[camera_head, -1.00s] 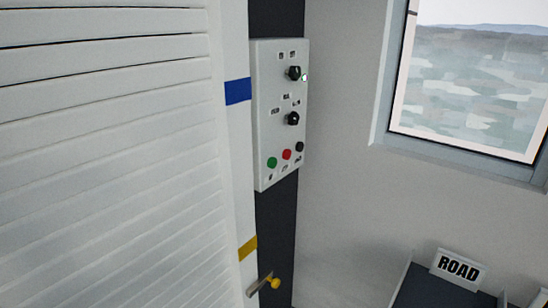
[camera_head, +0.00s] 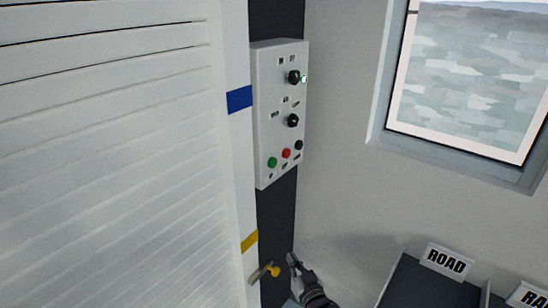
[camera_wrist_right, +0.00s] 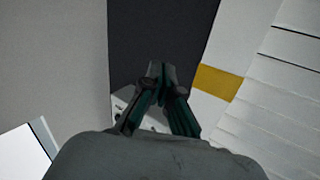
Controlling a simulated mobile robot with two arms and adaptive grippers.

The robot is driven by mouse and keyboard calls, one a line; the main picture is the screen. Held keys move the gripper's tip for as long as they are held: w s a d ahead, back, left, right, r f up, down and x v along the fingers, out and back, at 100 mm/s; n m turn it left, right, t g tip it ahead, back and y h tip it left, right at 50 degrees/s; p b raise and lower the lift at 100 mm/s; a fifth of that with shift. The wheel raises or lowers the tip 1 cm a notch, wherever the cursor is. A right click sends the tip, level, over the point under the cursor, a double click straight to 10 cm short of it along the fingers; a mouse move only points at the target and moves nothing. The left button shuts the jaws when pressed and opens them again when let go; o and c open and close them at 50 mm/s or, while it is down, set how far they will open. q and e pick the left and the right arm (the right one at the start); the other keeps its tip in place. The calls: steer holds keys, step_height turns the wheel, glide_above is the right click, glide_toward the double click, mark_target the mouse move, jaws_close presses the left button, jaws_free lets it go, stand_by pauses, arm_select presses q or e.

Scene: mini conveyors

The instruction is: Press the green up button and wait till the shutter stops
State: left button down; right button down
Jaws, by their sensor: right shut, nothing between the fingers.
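The green button (camera_head: 272,162) is at the lower left of the white control panel (camera_head: 262,100), beside a red button (camera_head: 287,153) and a black one (camera_head: 299,145). The white slatted shutter (camera_head: 110,160) fills the left of the head view, its slats closed over the visible area. My right gripper (camera_head: 293,260) is at the bottom of the head view, well below the panel and apart from it. In the right wrist view my right gripper (camera_wrist_right: 159,72) has its fingertips together with nothing between them. My left gripper is not in view.
A window (camera_head: 465,80) is above.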

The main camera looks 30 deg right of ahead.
mark_target(272, 163)
steer(key=d+r+m+t+h+p, duration=0.1)
steer(key=d+r+t, duration=0.1)
steer(key=r, duration=1.1)
steer(key=d+r+m+t+h+p, duration=0.1)
steer(key=d+r+t+h+p, duration=0.1)
steer(key=r, duration=1.2)
steer(key=shift+w+d+t+p, duration=0.3)
steer(key=shift+w+d+t, duration=0.25)
steer(key=shift+t, duration=0.35)
steer(key=shift+f, duration=0.1)
steer(key=w+a+b, duration=0.3)
steer(key=w, duration=0.5)
steer(key=shift+a+b, duration=0.2)
steer(key=shift+b, duration=0.1)
steer(key=shift+w+a, duration=0.15)
steer(key=shift+w, duration=0.25)
